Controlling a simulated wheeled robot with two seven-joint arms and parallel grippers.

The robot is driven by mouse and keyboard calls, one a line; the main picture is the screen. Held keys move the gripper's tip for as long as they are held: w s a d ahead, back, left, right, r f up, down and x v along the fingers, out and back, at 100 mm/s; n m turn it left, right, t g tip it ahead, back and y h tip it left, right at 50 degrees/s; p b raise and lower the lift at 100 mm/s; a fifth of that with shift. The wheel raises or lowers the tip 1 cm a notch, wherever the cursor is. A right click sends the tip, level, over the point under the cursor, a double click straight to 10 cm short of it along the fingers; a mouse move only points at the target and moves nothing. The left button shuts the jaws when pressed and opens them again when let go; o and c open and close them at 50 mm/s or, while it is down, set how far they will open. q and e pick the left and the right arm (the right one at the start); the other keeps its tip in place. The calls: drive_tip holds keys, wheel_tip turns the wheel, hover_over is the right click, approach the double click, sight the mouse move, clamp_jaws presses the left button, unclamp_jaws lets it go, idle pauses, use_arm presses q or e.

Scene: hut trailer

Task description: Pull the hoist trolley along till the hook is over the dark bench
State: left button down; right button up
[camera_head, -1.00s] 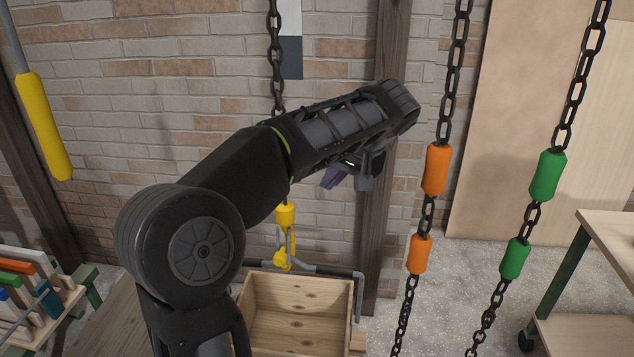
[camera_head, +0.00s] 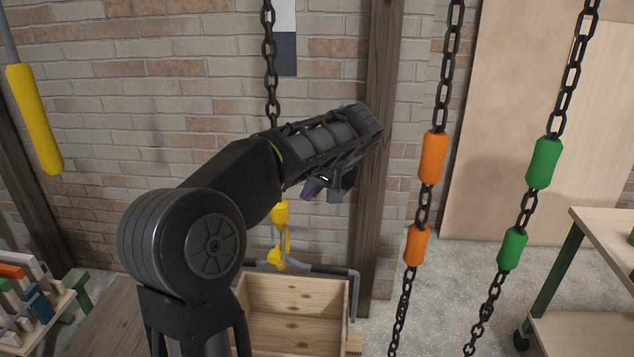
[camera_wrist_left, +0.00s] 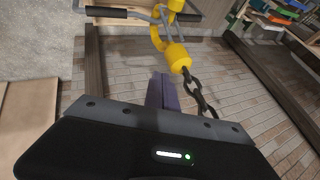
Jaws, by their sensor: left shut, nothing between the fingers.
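The hoist's yellow hook (camera_head: 276,257) hangs on a dark chain (camera_head: 270,65) below a yellow weight (camera_head: 281,212), at a grey bar above a wooden crate (camera_head: 298,333). I cannot tell if it bears the crate. The trolley is out of view. My left gripper (camera_head: 314,188) is shut and empty, right of the chain and above the hook. In the left wrist view, its purple fingers (camera_wrist_left: 162,92) are beside the chain (camera_wrist_left: 198,92) and yellow weight (camera_wrist_left: 177,57); no grip on them shows. A dark brown wooden surface (camera_head: 108,322) at lower left may be the dark bench. My right gripper is out of view.
Chains with orange grips (camera_head: 433,158) and green grips (camera_head: 543,163) hang on the right. A yellow-gripped pull (camera_head: 35,120) hangs at the left. A light wooden table (camera_head: 605,225) stands at the right, a rack of coloured items (camera_head: 35,300) at lower left. A brick wall stands behind.

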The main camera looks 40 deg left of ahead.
use_arm(q)
drive_tip(key=shift+s+a+f+p, duration=0.2)
drive_tip(key=shift+s+a+f, duration=0.05)
drive_tip(key=shift+a, duration=0.5)
drive_tip(key=shift+s+a+f+p, duration=0.2)
drive_tip(key=shift+a+f+p, duration=0.05)
drive_tip(key=shift+a, duration=0.55)
drive_tip(key=shift+s+a+f+p, duration=0.2)
drive_tip(key=shift+s+a+f, duration=0.05)
drive_tip(key=shift+a, duration=0.5)
drive_tip(key=shift+s+a, duration=0.1)
drive_tip(key=shift+a, duration=0.05)
